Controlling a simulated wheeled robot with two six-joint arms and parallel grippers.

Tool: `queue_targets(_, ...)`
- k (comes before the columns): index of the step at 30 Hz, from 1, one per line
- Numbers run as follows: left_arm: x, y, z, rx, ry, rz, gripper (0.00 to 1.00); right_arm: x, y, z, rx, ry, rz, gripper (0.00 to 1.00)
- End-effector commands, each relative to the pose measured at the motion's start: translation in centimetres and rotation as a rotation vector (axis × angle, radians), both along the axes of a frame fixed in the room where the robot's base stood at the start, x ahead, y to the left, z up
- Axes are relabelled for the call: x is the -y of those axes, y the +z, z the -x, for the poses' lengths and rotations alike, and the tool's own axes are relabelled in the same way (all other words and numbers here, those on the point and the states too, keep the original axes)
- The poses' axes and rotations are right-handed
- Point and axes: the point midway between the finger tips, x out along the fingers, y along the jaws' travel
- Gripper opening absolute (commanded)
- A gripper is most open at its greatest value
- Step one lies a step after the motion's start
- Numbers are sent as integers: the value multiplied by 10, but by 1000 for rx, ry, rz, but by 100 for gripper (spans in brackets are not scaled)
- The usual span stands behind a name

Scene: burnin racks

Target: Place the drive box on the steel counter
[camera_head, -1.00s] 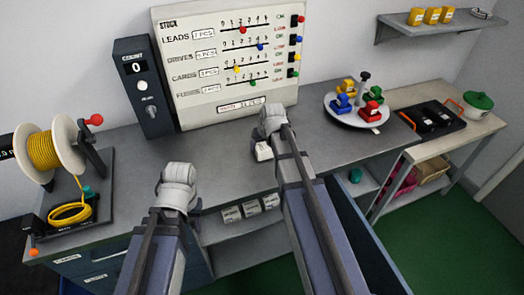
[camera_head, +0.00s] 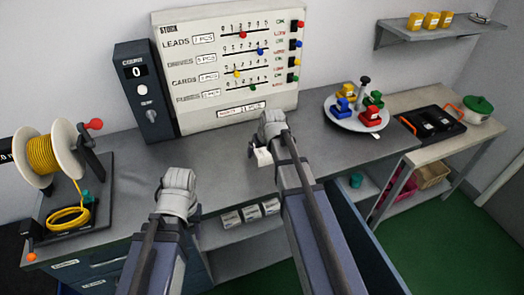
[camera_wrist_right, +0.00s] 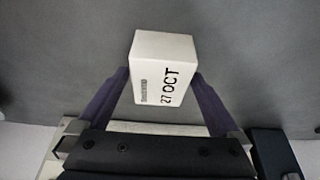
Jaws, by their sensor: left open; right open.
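The drive box (camera_head: 263,157) is a small white box on the grey steel counter (camera_head: 225,170), below the stock panel. In the right wrist view the box (camera_wrist_right: 163,68) shows the print "27 OCT", and grey counter surface lies around it. My right gripper (camera_head: 260,152) is open at the box. In the wrist view its dark fingers stand on either side of the box, with a small gap visible at the right. My left gripper (camera_head: 180,208) is open and apart from the box, over the counter's front edge; its fingertips are mostly hidden.
A stock panel (camera_head: 230,70) and counter unit (camera_head: 145,90) stand at the back. A yellow cable spool (camera_head: 55,155) is at the left. A round tray (camera_head: 345,120) with coloured pieces stands at the right. Several white boxes (camera_head: 251,212) sit on the shelf below. The middle counter is clear.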

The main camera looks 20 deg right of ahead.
Motion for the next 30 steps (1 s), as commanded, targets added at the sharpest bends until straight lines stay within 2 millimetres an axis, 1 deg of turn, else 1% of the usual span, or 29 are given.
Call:
queue_targets(5,0,12,0,0,0,0,45,0,12,3,0,0,0,100)
queue_targets(8,0,23,0,0,0,0,45,0,23,7,0,0,0,100)
queue_targets(24,0,102,0,0,-2,0,45,1,102,40,0,0,0,100)
queue_targets(27,0,111,0,0,-2,0,45,1,111,44,0,0,0,100)
queue_targets(30,0,114,0,0,-3,0,45,1,114,46,0,0,0,100)
